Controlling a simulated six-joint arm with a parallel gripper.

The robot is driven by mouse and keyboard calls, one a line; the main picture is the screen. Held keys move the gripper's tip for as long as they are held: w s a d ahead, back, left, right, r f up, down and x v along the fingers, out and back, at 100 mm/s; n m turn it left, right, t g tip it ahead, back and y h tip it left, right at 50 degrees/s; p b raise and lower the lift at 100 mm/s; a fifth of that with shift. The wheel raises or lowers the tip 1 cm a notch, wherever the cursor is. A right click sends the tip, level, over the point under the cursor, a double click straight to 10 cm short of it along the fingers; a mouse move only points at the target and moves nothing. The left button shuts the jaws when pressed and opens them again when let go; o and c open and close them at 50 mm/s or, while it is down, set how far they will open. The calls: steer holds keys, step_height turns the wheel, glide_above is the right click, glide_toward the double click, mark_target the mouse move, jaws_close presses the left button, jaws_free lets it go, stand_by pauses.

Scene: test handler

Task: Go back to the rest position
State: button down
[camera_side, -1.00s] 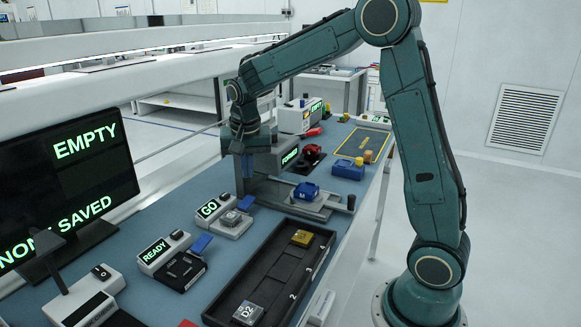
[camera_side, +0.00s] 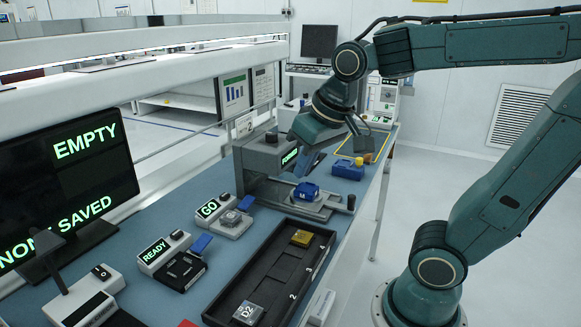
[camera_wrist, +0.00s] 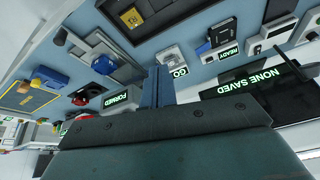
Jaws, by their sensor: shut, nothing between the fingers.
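My gripper (camera_side: 302,170) shows in the side view in front of the FORMED station, pointing down and to the left. Its fingers are shut and hold nothing. It hangs above and behind the blue block (camera_side: 306,192) on the station's plate; I cannot tell how large the gap is. In the wrist view my gripper (camera_wrist: 165,75) shows as narrow blue-grey fingers close together above the bench. My upper arm reaches across the top right of the side view.
The FORMED station (camera_side: 262,152) stands beside the gripper. A black tray (camera_side: 228,291) holds a yellow block (camera_side: 302,238) and a grey D2 block (camera_side: 248,312). GO (camera_side: 211,208) and READY (camera_side: 154,250) units sit left. A monitor (camera_side: 65,185) reads EMPTY, NONE SAVED.

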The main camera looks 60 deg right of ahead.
steer(key=s+a+f+n+t, duration=0.1)
steer(key=s+a+n, duration=0.1)
steer(key=s, duration=0.5)
steer(key=shift+s+f+n+y, duration=0.15)
steer(key=shift+f+n+y, duration=0.15)
steer(key=shift+n, duration=0.3)
